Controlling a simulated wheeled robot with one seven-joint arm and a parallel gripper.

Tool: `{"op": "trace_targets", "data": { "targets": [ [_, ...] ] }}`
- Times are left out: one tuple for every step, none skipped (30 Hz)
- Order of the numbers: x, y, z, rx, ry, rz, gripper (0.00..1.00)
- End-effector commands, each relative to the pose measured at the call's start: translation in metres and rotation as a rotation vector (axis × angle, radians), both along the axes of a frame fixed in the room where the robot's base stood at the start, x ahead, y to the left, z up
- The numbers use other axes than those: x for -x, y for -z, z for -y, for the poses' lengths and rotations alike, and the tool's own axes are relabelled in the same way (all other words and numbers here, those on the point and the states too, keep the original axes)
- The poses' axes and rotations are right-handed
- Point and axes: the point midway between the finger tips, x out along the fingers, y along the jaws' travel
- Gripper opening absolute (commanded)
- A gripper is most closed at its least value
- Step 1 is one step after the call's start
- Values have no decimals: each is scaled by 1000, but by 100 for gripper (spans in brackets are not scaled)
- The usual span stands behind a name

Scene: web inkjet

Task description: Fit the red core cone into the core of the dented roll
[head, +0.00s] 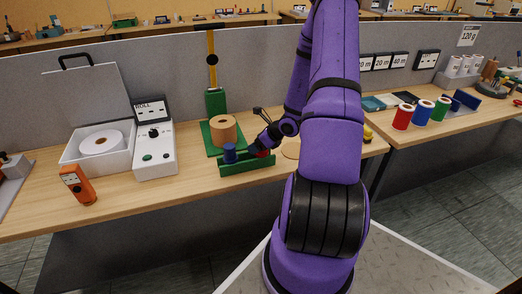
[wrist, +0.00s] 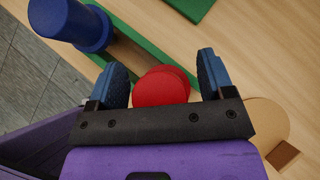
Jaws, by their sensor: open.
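The red core cone (wrist: 162,88) shows between the two blue fingers of my open gripper (wrist: 162,80) in the wrist view, with space on both sides. In the head view the red cone (head: 263,154) is mostly hidden by my gripper (head: 259,148). It sits at the green rack (head: 247,168), beside an upright blue cone (head: 229,153). A brown roll (head: 223,129) stands on a green base behind the rack. A white roll (head: 101,143) lies in a white tray at left. I cannot tell which roll is dented.
A white ROLL tester (head: 154,148) and an orange handheld device (head: 76,185) stand left on the bench. A green post (head: 215,101) rises behind the brown roll. Red, blue and green spools (head: 422,113) stand on the right bench. The bench's front middle is clear.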

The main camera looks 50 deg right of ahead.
Motion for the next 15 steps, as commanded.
{"op": "trace_targets", "data": {
  "targets": [
    [0,0,0,0,0,0,75],
    [0,0,0,0,0,0,75],
    [0,0,0,0,0,0,75],
    [0,0,0,0,0,0,68],
    [0,0,0,0,0,0,61],
    [0,0,0,0,0,0,52],
    [0,0,0,0,0,0,45],
    [0,0,0,0,0,0,38],
    [0,0,0,0,0,0,29],
    [0,0,0,0,0,0,22],
    [0,0,0,0,0,0,18],
    [0,0,0,0,0,0,18],
    [0,0,0,0,0,0,18],
    [0,0,0,0,0,0,18],
    [0,0,0,0,0,0,18]
  ]
}}
